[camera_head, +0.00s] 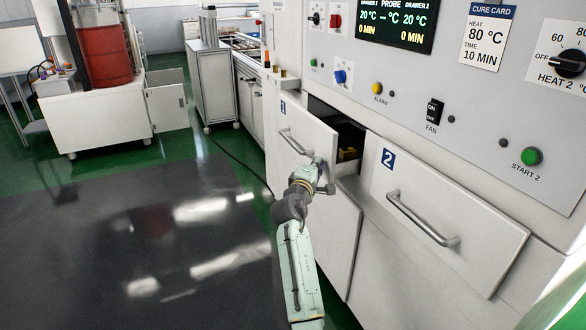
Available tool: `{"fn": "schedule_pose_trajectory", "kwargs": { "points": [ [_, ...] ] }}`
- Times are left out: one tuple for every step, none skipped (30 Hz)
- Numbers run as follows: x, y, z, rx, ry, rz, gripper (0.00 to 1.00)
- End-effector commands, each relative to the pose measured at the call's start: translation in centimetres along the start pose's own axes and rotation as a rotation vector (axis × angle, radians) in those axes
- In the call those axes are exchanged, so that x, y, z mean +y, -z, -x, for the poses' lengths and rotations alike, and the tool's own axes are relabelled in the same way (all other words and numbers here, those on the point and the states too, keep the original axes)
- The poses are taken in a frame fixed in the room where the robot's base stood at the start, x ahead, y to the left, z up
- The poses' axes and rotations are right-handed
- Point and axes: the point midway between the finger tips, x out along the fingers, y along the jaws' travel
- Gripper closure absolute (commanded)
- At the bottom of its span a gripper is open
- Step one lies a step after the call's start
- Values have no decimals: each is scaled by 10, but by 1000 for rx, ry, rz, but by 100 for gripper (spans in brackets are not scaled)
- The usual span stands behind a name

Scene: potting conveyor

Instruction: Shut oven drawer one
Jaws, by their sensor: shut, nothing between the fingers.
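Oven drawer one (310,133), a white front marked with a blue "1" plate, stands part way out of the oven. A dark opening (349,137) shows behind its front, with something yellowish inside. Its bar handle (296,143) is on the front face. My gripper (320,166) is shut and empty, at the lower right part of the drawer front, right of the handle. I cannot tell whether it touches the front. Drawer two (470,205), marked "2", has its own handle (423,222) and looks closed.
The oven's control panel (455,110) with display, knobs and buttons rises above the drawers. A lower cabinet door (335,230) is below drawer one. A dark mat (150,245) covers the floor at left. A white cart with a red drum (104,55) stands further back.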

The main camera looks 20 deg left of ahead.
Motion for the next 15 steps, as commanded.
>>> {"fn": "schedule_pose_trajectory", "kwargs": {
  "points": [
    [1,-13,-11,-6,0,1,100],
    [1,-18,-16,-6,0,1,100],
    [1,-25,-23,-6,0,1,100],
    [0,-30,-28,-6,1,2,100],
    [1,-34,-33,-5,0,1,100],
    [1,-40,-38,-5,1,1,100],
    [0,-44,-43,-5,1,1,100],
    [0,-48,-47,-4,0,1,100],
    [0,-53,-52,-4,1,1,100],
    [1,-56,-55,-4,0,0,100],
    [0,-59,-58,-3,0,0,100],
    [0,-63,-62,-3,0,1,100],
    [0,-65,-64,-3,0,1,100],
    [0,-67,-67,-3,1,1,100],
    [0,-70,-69,-2,0,1,100]
  ]
}}
